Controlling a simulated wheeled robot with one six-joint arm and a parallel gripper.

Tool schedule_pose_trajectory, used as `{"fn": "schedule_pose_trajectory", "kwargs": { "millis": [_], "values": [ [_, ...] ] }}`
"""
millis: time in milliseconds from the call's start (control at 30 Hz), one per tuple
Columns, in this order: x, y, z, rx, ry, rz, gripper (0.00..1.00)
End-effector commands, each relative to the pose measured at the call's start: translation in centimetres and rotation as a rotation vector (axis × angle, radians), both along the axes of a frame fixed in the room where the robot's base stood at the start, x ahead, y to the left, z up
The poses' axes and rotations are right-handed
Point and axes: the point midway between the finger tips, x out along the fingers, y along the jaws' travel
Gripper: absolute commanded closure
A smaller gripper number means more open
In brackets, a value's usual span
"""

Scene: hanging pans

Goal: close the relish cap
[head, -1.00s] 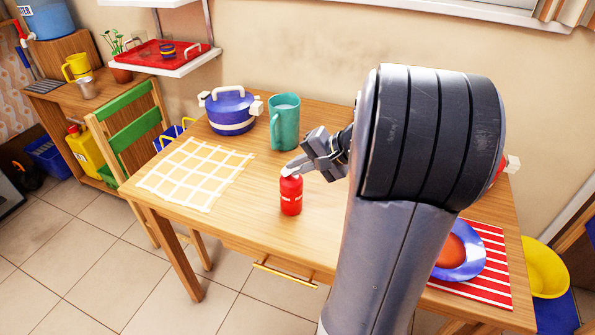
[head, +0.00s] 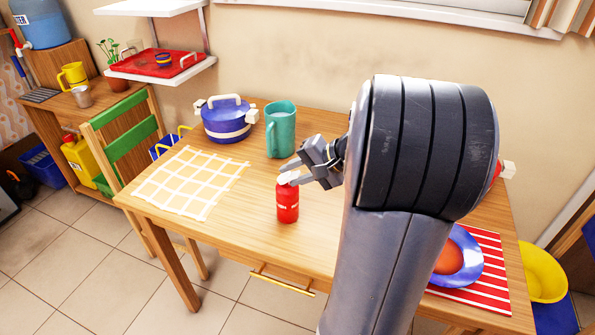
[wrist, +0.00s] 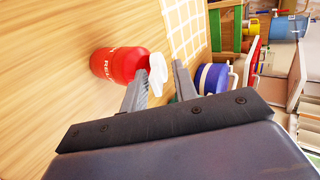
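The red relish bottle (head: 287,204) stands upright on the wooden table. Its white cap (head: 288,178) is at the top, beside my fingertips. In the wrist view the bottle (wrist: 118,65) lies sideways at the left with lettering on it, and the white cap (wrist: 157,72) shows in front of the gap between my fingers. My gripper (head: 284,174) is at cap height, reaching in from the right. In the wrist view my gripper (wrist: 161,80) has its fingers apart with nothing clamped between them. I cannot tell whether a finger touches the cap or how far the lid is raised.
A teal pitcher (head: 281,130) and a blue pot (head: 227,119) stand behind the bottle. A yellow grid mat (head: 190,182) lies to the left. A blue plate (head: 468,258) on a striped mat (head: 492,284) is at the right. The table around the bottle is clear.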

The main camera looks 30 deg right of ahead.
Motion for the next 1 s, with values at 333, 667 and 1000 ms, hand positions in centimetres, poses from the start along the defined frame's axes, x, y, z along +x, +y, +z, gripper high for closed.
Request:
{"fn": "schedule_pose_trajectory", "kwargs": {
  "millis": [333,667,1000],
  "values": [
    [0.2,0.3,0.7,-0.047,0.065,0.002,0.69],
    [0.7,0.7,1.3,-0.139,0.180,0.004,0.69],
    [1.3,1.1,1.7,-0.229,0.293,0.003,0.69]
  ]
}}
